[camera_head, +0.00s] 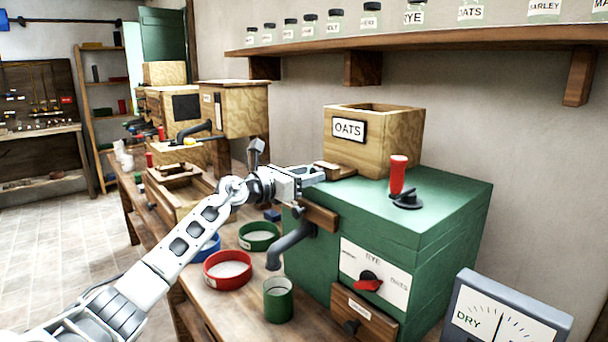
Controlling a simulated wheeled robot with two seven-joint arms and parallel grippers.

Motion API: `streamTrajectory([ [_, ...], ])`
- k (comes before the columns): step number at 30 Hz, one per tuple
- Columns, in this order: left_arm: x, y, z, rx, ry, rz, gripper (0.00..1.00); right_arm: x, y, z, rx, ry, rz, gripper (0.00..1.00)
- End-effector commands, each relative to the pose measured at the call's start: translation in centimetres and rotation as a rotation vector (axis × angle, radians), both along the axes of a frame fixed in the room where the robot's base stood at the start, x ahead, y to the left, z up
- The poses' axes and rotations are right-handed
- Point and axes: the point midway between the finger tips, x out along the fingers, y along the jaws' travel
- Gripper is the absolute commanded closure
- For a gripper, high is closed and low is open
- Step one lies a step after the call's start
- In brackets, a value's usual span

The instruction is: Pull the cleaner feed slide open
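The cleaner is a green box (440,215) on the bench, with a wooden hopper labelled OATS (400,140) on top. A small wooden slide (340,170) sticks out at the left foot of the hopper; I take it to be the feed slide. My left gripper (318,173) reaches in from the left, with its fingertips at the slide's outer end. The fingers hide part of that end, and I cannot tell whether they are closed on it or only beside it. My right gripper is not in view.
A red-handled lever (398,178) stands on the cleaner's top. A grey spout (290,245) hangs over a green cup (279,300). Red (228,270) and green (259,236) round pans lie below my arm. A grey dial meter (505,315) stands at the lower right.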

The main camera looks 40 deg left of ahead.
Motion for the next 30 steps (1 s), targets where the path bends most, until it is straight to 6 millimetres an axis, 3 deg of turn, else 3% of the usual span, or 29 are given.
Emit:
streamTrajectory([
  [11,-0.7,0.3,0.0,0.0,-0.002,0.002,0.53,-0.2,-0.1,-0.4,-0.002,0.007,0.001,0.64],
  [21,-6.4,1.7,-0.5,0.005,0.003,0.002,0.53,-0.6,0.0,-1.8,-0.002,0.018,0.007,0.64],
  [30,-10.9,2.6,-0.4,0.002,0.003,-0.001,0.53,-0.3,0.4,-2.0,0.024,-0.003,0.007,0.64],
])
